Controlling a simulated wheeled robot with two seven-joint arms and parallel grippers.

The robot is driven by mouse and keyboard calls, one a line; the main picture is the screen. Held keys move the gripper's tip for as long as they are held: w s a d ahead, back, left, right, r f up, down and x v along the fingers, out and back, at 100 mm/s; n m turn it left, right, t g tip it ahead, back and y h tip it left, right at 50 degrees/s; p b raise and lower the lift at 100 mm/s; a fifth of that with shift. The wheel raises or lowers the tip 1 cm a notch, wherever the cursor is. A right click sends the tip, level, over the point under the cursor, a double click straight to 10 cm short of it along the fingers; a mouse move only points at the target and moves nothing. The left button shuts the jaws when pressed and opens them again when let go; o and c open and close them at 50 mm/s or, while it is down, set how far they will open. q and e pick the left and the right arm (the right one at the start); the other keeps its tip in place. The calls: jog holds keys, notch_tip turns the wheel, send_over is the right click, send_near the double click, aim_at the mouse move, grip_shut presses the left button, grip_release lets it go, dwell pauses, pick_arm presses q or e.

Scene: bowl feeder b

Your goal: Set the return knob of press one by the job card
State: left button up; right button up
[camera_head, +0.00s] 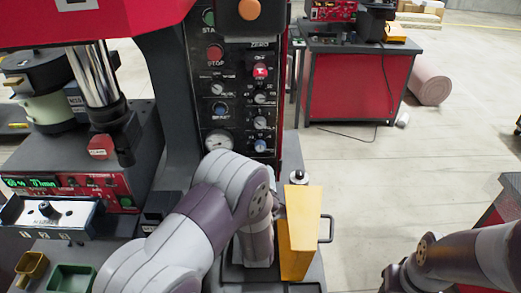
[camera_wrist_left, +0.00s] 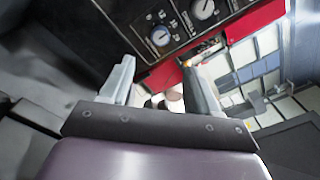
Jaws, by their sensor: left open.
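The press (camera_head: 160,60) has a dark control panel (camera_head: 238,45) with several knobs; their labels are too small to read, so I cannot tell which is the return knob. A blue-capped knob (camera_head: 260,145) sits lowest in the right column, below a pale knob (camera_head: 260,122). In the left wrist view a blue knob (camera_wrist_left: 160,36) and a pale knob (camera_wrist_left: 203,9) lie beyond the fingertips. My left gripper (camera_wrist_left: 158,80) is open and empty, apart from the knobs; my arm hides it in the head view. My right gripper is out of view. No job card can be made out.
A yellow upright block (camera_head: 300,230) stands right of my left arm. A pressure gauge (camera_head: 218,140) is left of the lower knobs. A green tray (camera_head: 72,278) and a yellow tray (camera_head: 32,268) are at lower left. Open floor lies right of the press.

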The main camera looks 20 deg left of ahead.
aim_at(260, 148)
pick_arm(q)
jog(key=p+x, duration=0.2)
jog(key=x, duration=1)
jog(key=shift+a, duration=0.1)
jog(key=shift+r, duration=0.1)
jog(key=c, duration=1)
